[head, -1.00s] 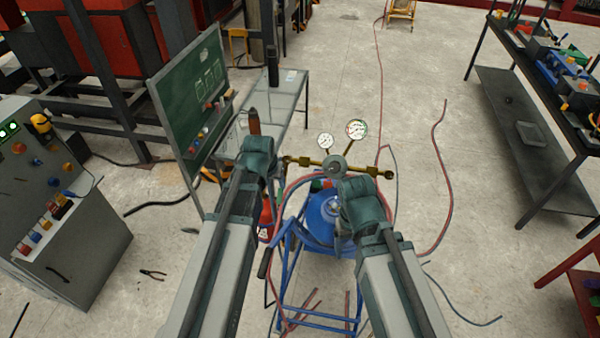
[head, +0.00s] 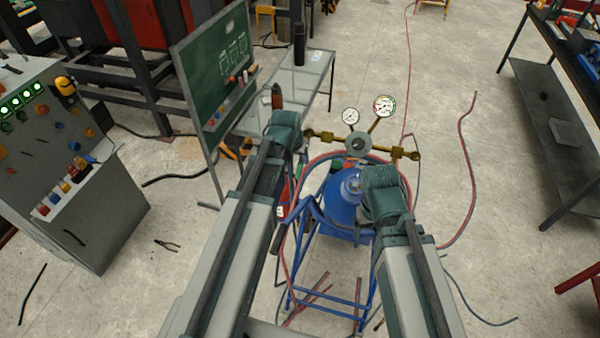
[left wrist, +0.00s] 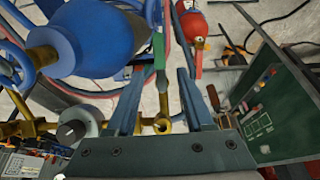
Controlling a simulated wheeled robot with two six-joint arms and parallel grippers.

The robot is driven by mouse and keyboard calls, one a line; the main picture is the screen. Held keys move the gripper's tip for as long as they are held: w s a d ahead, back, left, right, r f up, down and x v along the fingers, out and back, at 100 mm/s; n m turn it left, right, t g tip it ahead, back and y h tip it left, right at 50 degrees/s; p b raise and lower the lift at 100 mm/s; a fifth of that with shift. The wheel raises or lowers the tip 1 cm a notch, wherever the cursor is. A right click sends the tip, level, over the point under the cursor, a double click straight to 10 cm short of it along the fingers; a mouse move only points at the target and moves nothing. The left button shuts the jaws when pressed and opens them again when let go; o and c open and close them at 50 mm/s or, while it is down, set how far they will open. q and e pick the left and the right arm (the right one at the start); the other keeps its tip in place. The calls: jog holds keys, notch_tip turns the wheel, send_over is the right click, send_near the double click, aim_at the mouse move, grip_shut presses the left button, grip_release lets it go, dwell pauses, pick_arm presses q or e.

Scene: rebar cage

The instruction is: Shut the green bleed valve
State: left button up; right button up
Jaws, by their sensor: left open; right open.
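A green lever (left wrist: 159,50) with a brass fitting (left wrist: 161,85) below it shows in the left wrist view, between the two fingers of my open left gripper (left wrist: 160,76). A gap shows on both sides, and I see no contact. The brass manifold (head: 333,138) with two round gauges stands above a blue cylinder (head: 343,205). In the head view my left wrist is beside the manifold's left end; its fingers and the green lever are hidden. My right arm's end is in front of the cylinder's right side, its fingers mostly hidden.
A blue frame (head: 330,305) and red hoses surround the cylinder. A green board (head: 215,70) and a glass-topped table (head: 315,82) stand behind left. A red cylinder (left wrist: 194,24) shows in the left wrist view. A control cabinet (head: 110,210) is at left. Open floor lies at right.

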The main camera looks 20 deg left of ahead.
aim_at(300, 165)
pick_arm(q)
jog(key=b+x, duration=0.5)
jog(key=x, duration=0.2)
jog(key=shift+f+b, duration=0.2)
jog(key=shift+b, duration=0.15)
grip_shut()
dwell(1.1)
